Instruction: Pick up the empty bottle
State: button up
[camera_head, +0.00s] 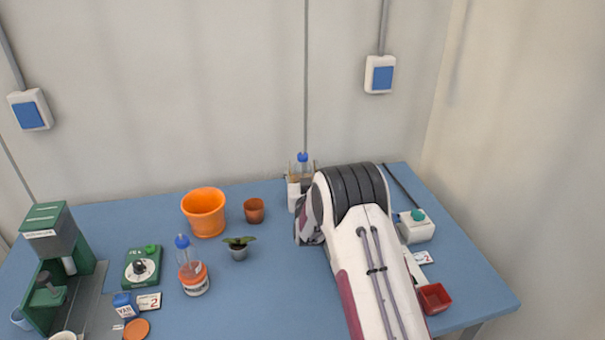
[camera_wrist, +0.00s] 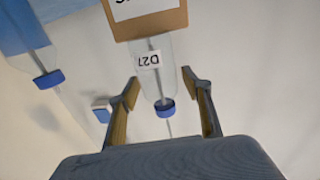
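In the wrist view, which is upside down, a clear bottle with a blue cap and a tag reading D27 (camera_wrist: 154,62) appears between the fingers of my gripper (camera_wrist: 161,84). The fingers are spread, with a gap on both sides of the bottle. Its far part is hidden by a brown holder with a white label (camera_wrist: 150,22). In the head view, a blue-capped clear bottle (camera_head: 303,170) stands at the back, partly hidden by my arm. A second clear blue-capped bottle (camera_wrist: 38,55) is at the left of the wrist view.
An orange pot (camera_head: 204,213), a smaller pot (camera_head: 254,211) and a small plant (camera_head: 239,250) stand left of my arm. A green device (camera_head: 55,255) is at far left. A white device with a green knob (camera_head: 416,228) and a red tray (camera_head: 434,298) lie at right.

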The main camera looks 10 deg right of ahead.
jog(key=c, duration=0.7)
jog(key=shift+r, duration=0.1)
jog(key=shift+r, duration=4.95)
